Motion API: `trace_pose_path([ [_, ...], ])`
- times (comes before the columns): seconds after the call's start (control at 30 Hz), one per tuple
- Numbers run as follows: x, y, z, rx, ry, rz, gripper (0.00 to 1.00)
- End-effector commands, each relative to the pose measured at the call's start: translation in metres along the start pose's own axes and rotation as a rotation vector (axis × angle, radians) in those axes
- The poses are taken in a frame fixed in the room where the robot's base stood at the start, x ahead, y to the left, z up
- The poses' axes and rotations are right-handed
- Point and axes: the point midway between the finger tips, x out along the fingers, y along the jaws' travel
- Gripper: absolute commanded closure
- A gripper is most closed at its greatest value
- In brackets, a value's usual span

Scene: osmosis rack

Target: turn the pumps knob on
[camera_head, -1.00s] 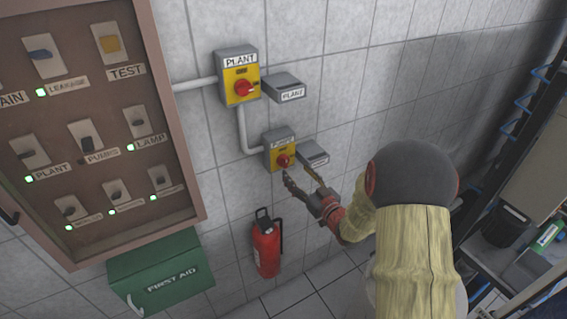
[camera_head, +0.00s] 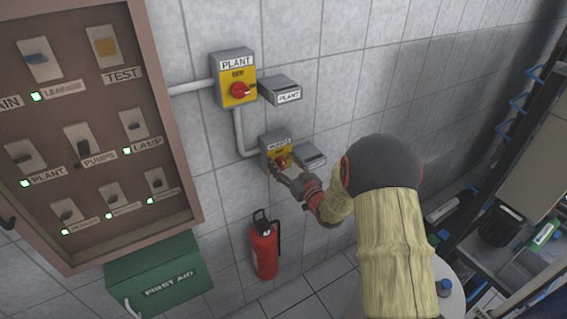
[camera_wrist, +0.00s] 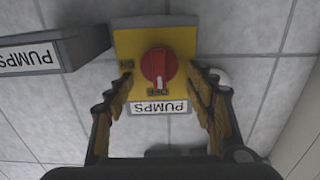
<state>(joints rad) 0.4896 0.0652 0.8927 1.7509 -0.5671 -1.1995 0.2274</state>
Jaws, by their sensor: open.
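The pumps switch box (camera_head: 272,142) is a grey box with a yellow face on the tiled wall, below the plant switch. Its red round knob (camera_wrist: 159,66) shows in the wrist view, upside down there, above the PUMPS label (camera_wrist: 158,107). In the head view the knob (camera_head: 283,162) is partly covered by my gripper. My gripper (camera_wrist: 160,90) is open, with one finger on each side of the switch face. The knob lies between and slightly beyond the fingertips. I cannot tell whether a finger touches it.
A grey PUMPS label block (camera_wrist: 65,52) sticks out beside the switch. The plant switch (camera_head: 236,80) with its red knob is above. A brown-framed switch panel (camera_head: 150,90) is at left, a first aid box (camera_head: 160,275) and a fire extinguisher (camera_head: 264,247) below.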

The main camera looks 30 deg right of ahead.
Motion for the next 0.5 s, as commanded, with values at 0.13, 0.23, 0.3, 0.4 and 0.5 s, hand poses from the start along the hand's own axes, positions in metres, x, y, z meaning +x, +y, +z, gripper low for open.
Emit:
trace_pose_path([
  [0.13,-0.0002,0.0001,0.0001,0.000,0.000,0.000,0.53],
  [0.23,-0.0003,0.0002,0.0001,0.000,0.000,0.000,0.59],
  [0.3,-0.0003,0.0002,0.0001,0.000,0.000,0.000,0.63],
  [0.4,-0.0003,0.0002,0.0001,0.000,0.000,0.001,0.68],
  [0.5,-0.0003,0.0003,0.0001,0.000,0.000,0.001,0.74],
])
